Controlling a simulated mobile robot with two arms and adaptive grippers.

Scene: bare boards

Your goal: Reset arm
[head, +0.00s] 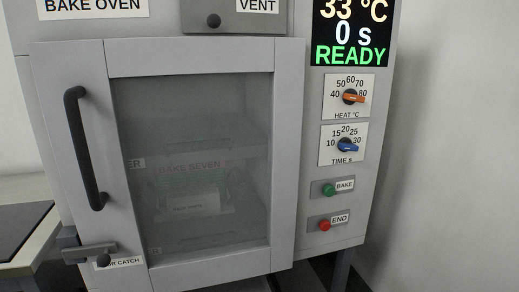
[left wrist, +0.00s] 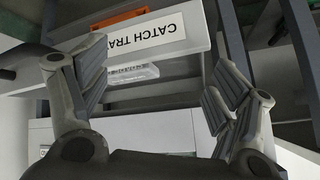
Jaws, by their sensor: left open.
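My left gripper (left wrist: 160,88) shows in the left wrist view with its two fingers spread apart and nothing between them that it holds. Beyond the fingers is a pale tray front labelled CATCH TRAY (left wrist: 195,38). No gripper shows in the head view, and my right gripper is in neither view.
The bake oven's glass door (head: 190,150) has a black handle (head: 85,148); whether it is fully closed is unclear. A door catch (head: 90,253) sits below. The display (head: 350,33) reads 33 °C, 0 s, READY. Dials and green (head: 329,190) and red (head: 325,225) buttons are at right.

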